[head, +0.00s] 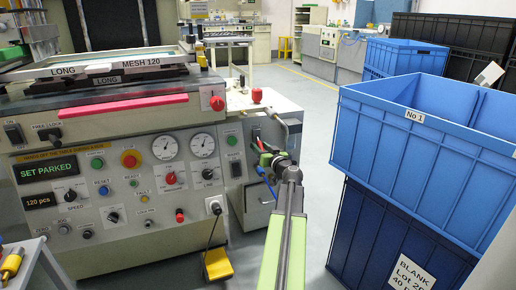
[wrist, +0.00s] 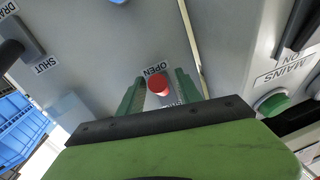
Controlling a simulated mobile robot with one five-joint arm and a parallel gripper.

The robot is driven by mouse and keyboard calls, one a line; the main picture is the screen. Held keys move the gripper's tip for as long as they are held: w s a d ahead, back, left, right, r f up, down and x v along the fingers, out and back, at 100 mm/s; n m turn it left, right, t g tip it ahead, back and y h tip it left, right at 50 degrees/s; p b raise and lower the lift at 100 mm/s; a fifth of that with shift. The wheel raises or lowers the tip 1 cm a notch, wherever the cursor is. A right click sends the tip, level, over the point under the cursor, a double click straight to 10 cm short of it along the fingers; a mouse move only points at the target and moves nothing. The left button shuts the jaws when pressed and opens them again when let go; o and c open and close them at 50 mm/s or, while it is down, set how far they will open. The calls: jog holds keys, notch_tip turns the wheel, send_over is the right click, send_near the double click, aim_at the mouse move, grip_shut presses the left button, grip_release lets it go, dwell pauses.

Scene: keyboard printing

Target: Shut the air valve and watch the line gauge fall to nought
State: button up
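The air valve's likely handle, a red knob (wrist: 158,84), shows beside the OPEN label in the wrist view. The SHUT label (wrist: 45,65) is further left. My gripper (wrist: 159,90) is open, with its green fingers on either side of the knob and gaps showing. I cannot tell how deep the knob sits between them. In the head view my gripper (head: 266,150) is at the side box right of the press and hides most of the valve. Two round dials, a left one (head: 165,147) and a right one (head: 202,145), face me; their needles are too small to read.
A blue crate (head: 400,150) marked No 1 stands close right of my arm on a darker crate. A black-handled DRAIN control (wrist: 22,40) and a green MAINS ON button (wrist: 272,102) flank the knob. A yellow pedal (head: 217,265) is on the floor.

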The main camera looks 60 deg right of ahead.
grip_shut()
dwell(1.3)
